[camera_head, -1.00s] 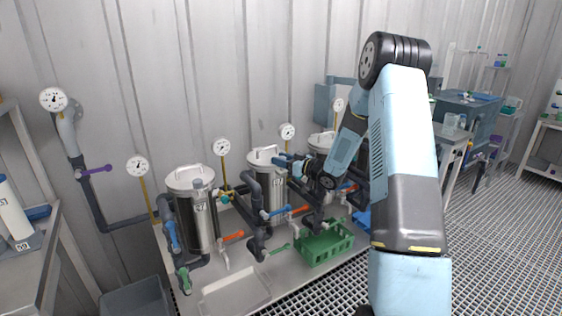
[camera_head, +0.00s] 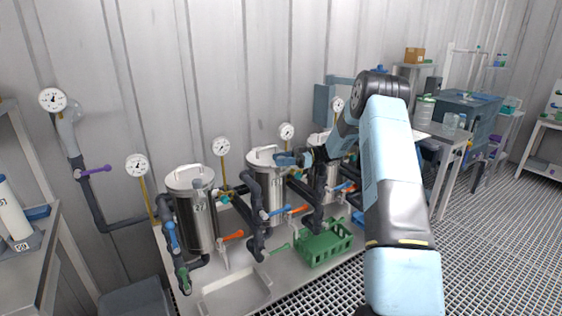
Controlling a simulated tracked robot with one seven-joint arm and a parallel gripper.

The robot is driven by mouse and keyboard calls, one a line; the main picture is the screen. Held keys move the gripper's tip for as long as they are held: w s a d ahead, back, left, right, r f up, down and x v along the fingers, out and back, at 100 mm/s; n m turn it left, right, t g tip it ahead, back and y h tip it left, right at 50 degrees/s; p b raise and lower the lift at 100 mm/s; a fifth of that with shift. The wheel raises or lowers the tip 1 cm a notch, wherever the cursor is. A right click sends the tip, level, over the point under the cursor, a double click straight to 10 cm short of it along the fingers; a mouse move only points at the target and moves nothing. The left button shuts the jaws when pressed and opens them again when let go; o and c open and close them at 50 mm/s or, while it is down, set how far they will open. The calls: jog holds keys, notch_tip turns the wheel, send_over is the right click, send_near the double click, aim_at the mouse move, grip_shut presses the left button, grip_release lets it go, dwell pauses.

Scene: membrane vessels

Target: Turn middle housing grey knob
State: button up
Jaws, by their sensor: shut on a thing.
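The middle housing (camera_head: 271,195) is an upright steel cylinder with a lid, between two similar housings. My gripper (camera_head: 284,159) reaches in from the right at the top of this housing, beside its lid. It is shut at the place of the grey knob, which the jaws hide. How far the knob is turned cannot be seen.
Gauges stand behind the housings, one (camera_head: 286,131) close above my gripper. Dark pipes with orange (camera_head: 298,209), blue and green handles stand in front. A green crate (camera_head: 325,246) and a pale tray (camera_head: 236,292) sit on the bench.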

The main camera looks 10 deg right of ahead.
jog(key=shift+n+g, duration=0.6)
jog(key=shift+g, duration=0.7)
jog(key=o, duration=0.9)
jog(key=d, duration=0.4)
jog(key=w+d, duration=0.1)
jog(key=d, duration=0.4)
jog(key=w+d, duration=0.1)
jog(key=d, duration=0.3)
jog(key=shift+d, duration=0.3)
